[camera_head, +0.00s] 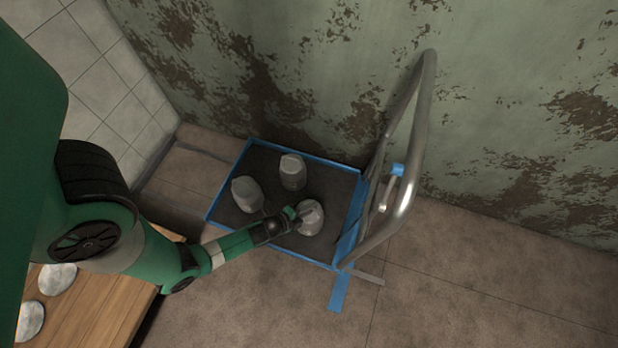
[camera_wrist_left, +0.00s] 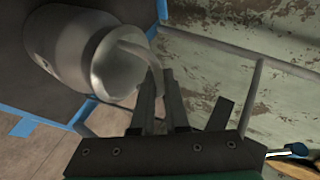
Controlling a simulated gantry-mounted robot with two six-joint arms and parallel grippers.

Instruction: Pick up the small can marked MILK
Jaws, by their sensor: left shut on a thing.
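Three grey metal cans stand on a dark platform (camera_head: 224,210) with blue edges. One is at the back (camera_head: 292,172), one at the left (camera_head: 247,194), and one at the front right (camera_head: 312,218). My left gripper (camera_head: 295,216) reaches this front-right can from the left. In the left wrist view this can (camera_wrist_left: 62,45) looks tilted, and my left gripper (camera_wrist_left: 158,78) is shut at its lid end, on what looks like its curved handle. The fingers partly hide the handle. I cannot read any MILK marking. My right gripper is not in view.
A bent metal push bar (camera_head: 421,140) rises at the platform's right side, close to the held can. A peeling green wall (camera_head: 500,110) stands behind. Two round pale tops (camera_head: 57,277) (camera_head: 30,318) sit by a wooden surface (camera_head: 95,315) at lower left. The floor at right is clear.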

